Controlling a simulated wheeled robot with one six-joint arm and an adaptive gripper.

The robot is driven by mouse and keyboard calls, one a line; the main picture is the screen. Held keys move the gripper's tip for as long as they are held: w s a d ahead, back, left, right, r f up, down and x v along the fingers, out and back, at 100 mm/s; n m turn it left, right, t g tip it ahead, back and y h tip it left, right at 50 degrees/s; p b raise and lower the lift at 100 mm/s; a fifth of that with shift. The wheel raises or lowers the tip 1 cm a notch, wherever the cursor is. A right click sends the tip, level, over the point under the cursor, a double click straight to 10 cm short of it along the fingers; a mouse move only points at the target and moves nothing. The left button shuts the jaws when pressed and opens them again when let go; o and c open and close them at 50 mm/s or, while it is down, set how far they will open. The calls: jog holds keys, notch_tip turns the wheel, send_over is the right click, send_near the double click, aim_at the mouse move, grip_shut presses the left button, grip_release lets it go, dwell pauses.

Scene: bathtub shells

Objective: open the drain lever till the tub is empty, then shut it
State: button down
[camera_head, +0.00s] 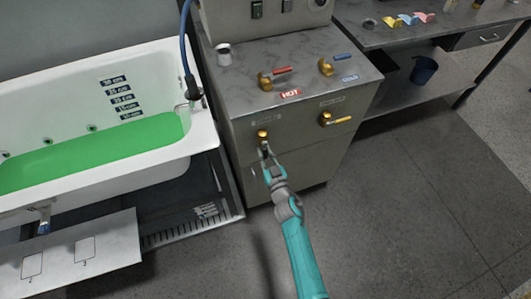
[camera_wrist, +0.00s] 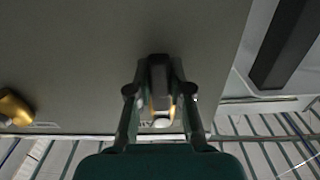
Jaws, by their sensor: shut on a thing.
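A white tub (camera_head: 205,135) at the left holds green liquid (camera_head: 90,155), whose surface lies just below the lowest depth label on the wall. Two brass valves are on the cabinet's front. My gripper (camera_head: 265,153) is at the left one (camera_head: 263,134), shut on its lever, which seems to hang down and is mostly hidden by the fingers. In the wrist view a dark piece with brass and a white end lies between the fingers (camera_wrist: 159,92). The right valve (camera_head: 326,118) has a yellow lever pointing right. The small labels above both valves are unreadable.
The cabinet top (camera_head: 315,95) bears a red-handled tap (camera_head: 268,80) by a HOT label, a blue-handled tap (camera_head: 328,67) and a small cup (camera_head: 223,53). A white panel (camera_head: 75,258) stands in front of the tub. The floor at the right is clear.

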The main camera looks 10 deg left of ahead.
jog(key=c, duration=1)
grip_release()
jog(key=shift+c, duration=0.2)
jog(key=v, duration=1.2)
